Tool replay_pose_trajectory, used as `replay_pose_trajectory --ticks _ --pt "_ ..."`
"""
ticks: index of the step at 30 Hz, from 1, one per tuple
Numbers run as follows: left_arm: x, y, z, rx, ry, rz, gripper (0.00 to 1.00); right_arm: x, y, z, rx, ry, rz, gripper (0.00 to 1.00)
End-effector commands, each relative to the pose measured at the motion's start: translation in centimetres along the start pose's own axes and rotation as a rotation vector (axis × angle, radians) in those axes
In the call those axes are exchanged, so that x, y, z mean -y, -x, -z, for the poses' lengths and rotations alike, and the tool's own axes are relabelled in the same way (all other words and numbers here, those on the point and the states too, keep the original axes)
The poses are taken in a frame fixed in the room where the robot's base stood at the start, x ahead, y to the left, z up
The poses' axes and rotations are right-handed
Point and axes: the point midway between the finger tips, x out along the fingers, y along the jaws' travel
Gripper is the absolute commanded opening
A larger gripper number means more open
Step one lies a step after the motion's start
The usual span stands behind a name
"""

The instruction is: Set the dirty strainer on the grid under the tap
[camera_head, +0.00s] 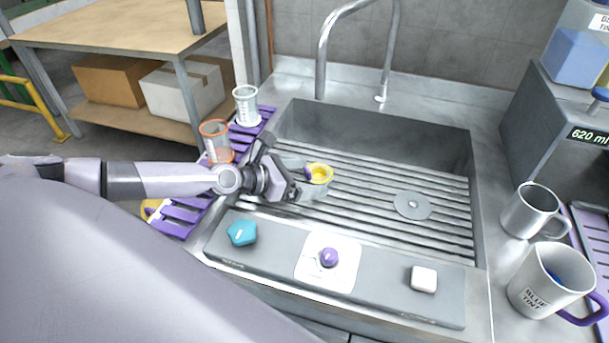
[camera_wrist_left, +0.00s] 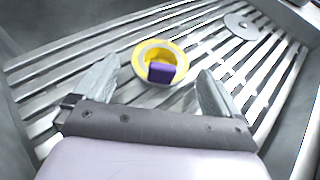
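A strainer with a yellow rim, a clear body and a purple tab (camera_head: 320,174) stands upright on the metal grid (camera_head: 365,222) in the sink, towards its left side. In the left wrist view the strainer's rim (camera_wrist_left: 146,49) lies between my two fingers, with a gap on each side. My left gripper (camera_head: 300,178) is open around it, reaching in from the left. Its fingers partly hide the strainer's body in the head view. The tap (camera_head: 322,60) arches over the back of the sink. Dirt on the strainer cannot be made out. My right gripper is not in view.
A purple rack (camera_head: 180,214) at the sink's left holds an orange-rimmed strainer (camera_head: 216,128) and a white one (camera_head: 246,104). A round grey disc (camera_head: 412,206) lies in the grid. Mugs (camera_head: 545,280) stand at the right. The grid's right side is clear.

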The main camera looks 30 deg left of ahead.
Motion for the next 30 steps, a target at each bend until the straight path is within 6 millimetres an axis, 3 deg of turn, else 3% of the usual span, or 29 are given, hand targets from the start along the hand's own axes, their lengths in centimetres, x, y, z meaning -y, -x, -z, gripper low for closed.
replay_pose_trajectory --ticks 10,23,30 --pt "-0.1 0.6 -0.2 -0.002 -0.001 -0.001 0.98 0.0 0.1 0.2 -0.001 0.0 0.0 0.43" --pt "0.0 6.3 0.1 -0.004 -0.003 0.0 0.98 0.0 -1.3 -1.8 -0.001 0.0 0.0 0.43" --pt "-0.2 8.4 0.3 -0.002 0.0 -0.004 0.98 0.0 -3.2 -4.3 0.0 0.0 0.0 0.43"
